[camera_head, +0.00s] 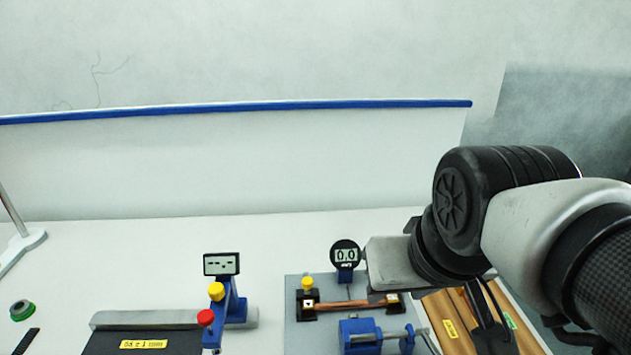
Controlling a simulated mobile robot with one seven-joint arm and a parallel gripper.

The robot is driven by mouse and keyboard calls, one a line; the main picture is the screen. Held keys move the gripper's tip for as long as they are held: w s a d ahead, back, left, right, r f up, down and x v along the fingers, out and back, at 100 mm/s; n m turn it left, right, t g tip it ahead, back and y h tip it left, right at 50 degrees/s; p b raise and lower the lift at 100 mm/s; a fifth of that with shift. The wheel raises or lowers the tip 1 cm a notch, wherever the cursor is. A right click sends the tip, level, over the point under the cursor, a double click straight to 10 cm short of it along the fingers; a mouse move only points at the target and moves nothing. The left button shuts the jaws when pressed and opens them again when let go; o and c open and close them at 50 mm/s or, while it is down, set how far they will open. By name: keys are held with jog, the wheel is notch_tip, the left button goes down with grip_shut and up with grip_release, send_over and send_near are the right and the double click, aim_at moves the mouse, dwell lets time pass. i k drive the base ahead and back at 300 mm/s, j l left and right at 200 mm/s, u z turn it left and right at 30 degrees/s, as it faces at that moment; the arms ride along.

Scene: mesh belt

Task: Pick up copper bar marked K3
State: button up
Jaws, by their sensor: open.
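A thin copper-coloured bar (348,305) lies across two black end blocks on a grey plate. No K3 mark can be read on it. A brown, wood-like tray or board (435,303) with lengthwise stripes lies at the lower right, with a yellow label and a green label too small to read. I cannot tell whether bars lie in it. My gripper (490,325) is open and hangs over this brown tray, to the right of the copper bar. My arm and the gripper hide much of the tray.
A round dial reading 0.0 (345,254) stands behind the bar, and a blue clamp (360,335) in front. Left of the plate are a small display (221,264) and red and yellow knobs. A green ring (21,310) lies far left. The back table is clear.

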aim_at(390, 301)
jog(key=k+j+z, duration=0.5)
jog(key=j, duration=0.25)
jog(key=k+j, duration=0.1)
jog(key=j, duration=0.3)
jog(key=j+z, duration=0.1)
jog(key=j, duration=0.35)
jog(key=k+j, duration=0.15)
jog(key=j, duration=0.25)
jog(key=z, duration=0.05)
